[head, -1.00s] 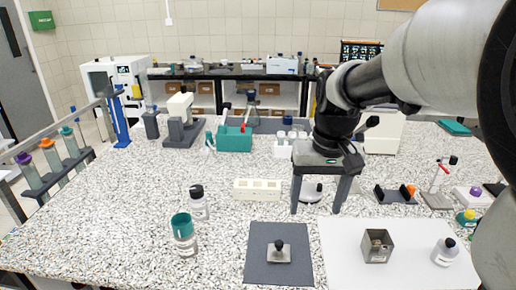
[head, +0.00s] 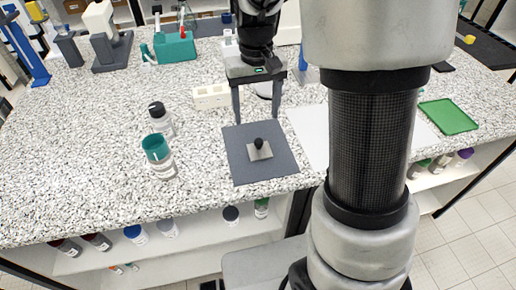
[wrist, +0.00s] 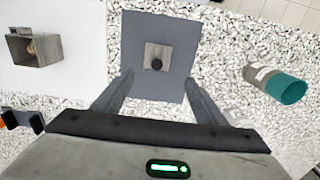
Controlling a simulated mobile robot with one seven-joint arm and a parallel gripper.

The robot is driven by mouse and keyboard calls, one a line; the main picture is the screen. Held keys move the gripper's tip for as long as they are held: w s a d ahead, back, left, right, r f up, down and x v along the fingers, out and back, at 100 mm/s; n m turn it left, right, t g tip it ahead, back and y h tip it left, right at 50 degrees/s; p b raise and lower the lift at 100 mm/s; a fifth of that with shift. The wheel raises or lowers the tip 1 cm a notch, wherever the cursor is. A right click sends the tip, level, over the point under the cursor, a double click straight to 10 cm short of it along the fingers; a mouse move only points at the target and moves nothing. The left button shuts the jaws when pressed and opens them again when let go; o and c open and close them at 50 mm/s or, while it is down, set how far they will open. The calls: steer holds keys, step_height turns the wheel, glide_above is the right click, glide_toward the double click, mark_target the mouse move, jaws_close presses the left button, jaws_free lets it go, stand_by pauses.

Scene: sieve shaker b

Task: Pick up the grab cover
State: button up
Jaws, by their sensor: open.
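The grab cover (head: 262,153) is a small pale square plate with a round black knob on top. It lies flat on a dark grey mat (head: 242,172) near the table's front edge. The wrist view shows the cover (wrist: 150,50) from above, just beyond the fingertips. My gripper (head: 257,118) is open and empty, its fingers pointing down at the mat's far edge, behind the cover. In the wrist view my gripper's fingers (wrist: 159,78) are spread wider than the cover. Nothing hides the cover.
A teal-capped bottle (head: 157,155) and a black-capped bottle (head: 160,120) stand left of the mat. A cream block (head: 211,96) lies behind. A white sheet (head: 308,135) on the right bears an open metal box (wrist: 35,48). A green tray (head: 448,117) lies farther right.

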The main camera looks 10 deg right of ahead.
mark_target(259, 143)
step_height(259, 143, down, 7)
steer(key=shift+f+b, duration=0.1)
steer(key=shift+b, duration=0.2)
steer(key=shift+s+d+f, duration=0.1)
steer(key=shift+d+f, duration=0.1)
steer(key=shift+f, duration=1.15)
steer(key=shift+s+d+f, duration=0.1)
steer(key=shift+d+f, duration=0.05)
steer(key=shift+f, duration=1.15)
steer(key=shift+c, duration=0.2)
steer(key=c, duration=0.9)
step_height(259, 143, up, 10)
steer(key=shift+r+p, duration=0.1)
steer(key=shift+p, duration=0.2)
